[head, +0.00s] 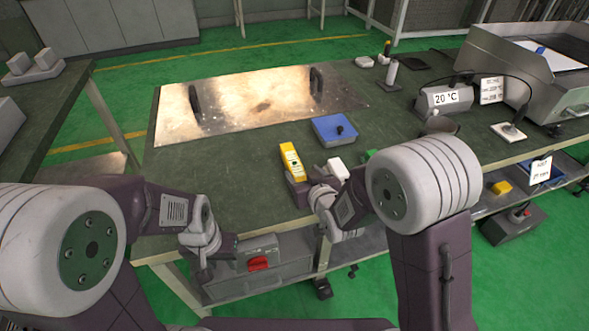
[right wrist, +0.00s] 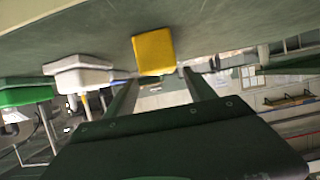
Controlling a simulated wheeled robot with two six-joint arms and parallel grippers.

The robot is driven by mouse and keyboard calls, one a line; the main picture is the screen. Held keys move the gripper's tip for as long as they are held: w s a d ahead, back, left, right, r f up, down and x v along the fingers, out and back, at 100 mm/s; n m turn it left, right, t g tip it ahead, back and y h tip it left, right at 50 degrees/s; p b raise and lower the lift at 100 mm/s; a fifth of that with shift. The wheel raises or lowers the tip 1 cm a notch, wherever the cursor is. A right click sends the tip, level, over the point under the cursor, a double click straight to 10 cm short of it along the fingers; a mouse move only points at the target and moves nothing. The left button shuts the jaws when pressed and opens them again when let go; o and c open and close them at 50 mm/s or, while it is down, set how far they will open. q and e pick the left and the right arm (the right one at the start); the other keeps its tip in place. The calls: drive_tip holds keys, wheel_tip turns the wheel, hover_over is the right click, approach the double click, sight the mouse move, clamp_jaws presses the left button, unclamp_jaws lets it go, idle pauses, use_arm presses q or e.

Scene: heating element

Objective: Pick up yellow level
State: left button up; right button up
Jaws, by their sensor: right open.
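The yellow level (head: 292,162) lies on the dark green workbench, near its front edge. In the right wrist view its yellow end (right wrist: 154,52) shows between and just beyond the fingertips. My right gripper (head: 299,186) is at the near end of the level. In the right wrist view this gripper (right wrist: 158,78) is open, with one finger to each side of the level; I cannot tell whether they touch it. My left gripper (head: 204,268) hangs low at the bench's front edge, away from the level, and its jaws are too unclear to read.
A blue tray (head: 334,131) lies behind the level. A white block (head: 338,168) and a green block (head: 370,154) are right of it; both show in the right wrist view. A metal plate with two handles (head: 262,104) covers the back left. A temperature unit (head: 444,98) stands right.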

sight(298, 172)
drive_tip(key=shift+w+a+f+b, duration=0.15)
drive_tip(key=shift+w+f+b, duration=0.05)
drive_tip(key=shift+f+b, duration=0.1)
drive_tip(key=b+x, duration=0.1)
drive_tip(key=x, duration=0.3)
drive_tip(key=shift+a+f+b, duration=0.15)
drive_tip(key=shift+f+b, duration=0.1)
drive_tip(key=shift+b, duration=0.1)
drive_tip(key=shift+w, duration=0.15)
drive_tip(key=shift+r, duration=0.1)
clamp_jaws()
